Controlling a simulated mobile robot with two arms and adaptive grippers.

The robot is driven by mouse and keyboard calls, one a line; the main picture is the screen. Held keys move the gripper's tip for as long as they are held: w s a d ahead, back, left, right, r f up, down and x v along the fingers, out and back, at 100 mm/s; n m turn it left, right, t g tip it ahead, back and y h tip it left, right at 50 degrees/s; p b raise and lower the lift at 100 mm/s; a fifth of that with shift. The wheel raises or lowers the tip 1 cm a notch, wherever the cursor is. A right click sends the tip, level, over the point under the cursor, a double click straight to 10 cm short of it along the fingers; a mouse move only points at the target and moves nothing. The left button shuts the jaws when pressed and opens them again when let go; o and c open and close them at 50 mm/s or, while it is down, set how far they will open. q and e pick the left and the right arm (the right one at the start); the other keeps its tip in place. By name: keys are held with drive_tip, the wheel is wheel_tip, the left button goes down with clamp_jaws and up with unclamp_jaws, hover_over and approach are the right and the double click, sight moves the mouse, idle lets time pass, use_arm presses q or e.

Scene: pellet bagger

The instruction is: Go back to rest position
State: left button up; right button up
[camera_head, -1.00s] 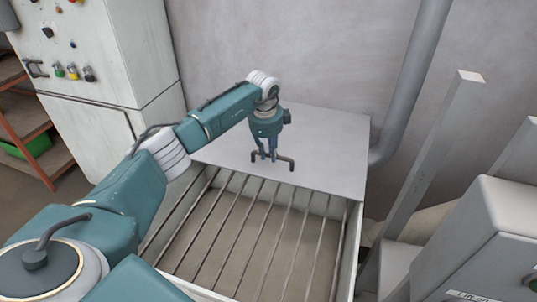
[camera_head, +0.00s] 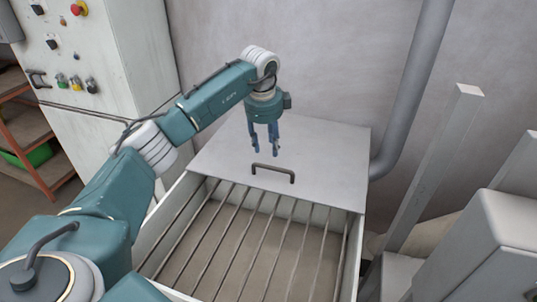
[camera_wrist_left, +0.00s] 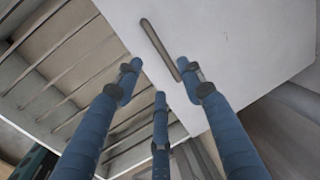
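My left gripper (camera_head: 265,150) is open and empty, with its blue fingers spread and pointing down. It hangs above a flat grey lid (camera_head: 325,165), apart from the lid's dark handle (camera_head: 273,173). In the left wrist view the fingers (camera_wrist_left: 160,85) are spread with nothing between them, and the handle (camera_wrist_left: 160,48) shows beyond them on the lid (camera_wrist_left: 235,40). The lid covers the back part of a bin with a bar grate (camera_head: 250,240); the front part is uncovered. My right gripper is not in view.
A white control cabinet (camera_head: 105,70) with buttons stands at the left, beside a shelf with a green bin (camera_head: 28,153). A grey pipe (camera_head: 412,90) runs down the wall at the right. Grey posts and a box-shaped machine (camera_head: 485,240) stand at the right.

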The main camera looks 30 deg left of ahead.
use_arm(q)
drive_tip(key=shift+s+r, duration=0.15)
drive_tip(key=shift+r, duration=0.75)
